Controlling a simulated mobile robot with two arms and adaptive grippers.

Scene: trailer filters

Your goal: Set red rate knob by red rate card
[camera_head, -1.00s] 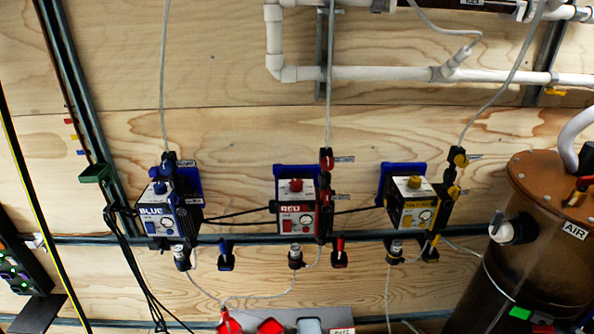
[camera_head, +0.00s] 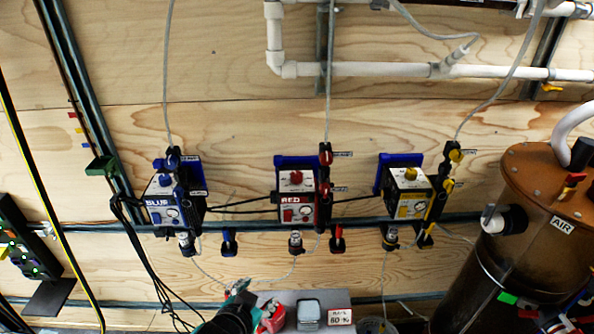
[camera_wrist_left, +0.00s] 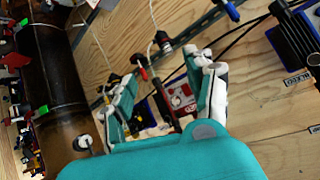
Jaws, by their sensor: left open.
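The red pump box (camera_head: 292,207) hangs on the wall rail between the blue and yellow ones. A red knob (camera_head: 297,189) sits on its top, and its front has a red label and a small white dial (camera_head: 307,211). A white card (camera_head: 339,317) with red print, too small to read surely, stands at the bottom. My left gripper (camera_head: 240,287) is at the bottom edge, below and left of the red box and apart from it. In the left wrist view its fingers (camera_wrist_left: 165,82) are spread and empty, with the red box (camera_wrist_left: 181,98) behind between them. My right gripper is not visible.
The blue box (camera_head: 165,213) and yellow box (camera_head: 408,203) flank the red one. Cables and tubes hang around them. A brown AIR tank (camera_head: 530,230) stands at right. A grey shelf (camera_head: 285,298) with a red object (camera_head: 270,318) lies near my left gripper.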

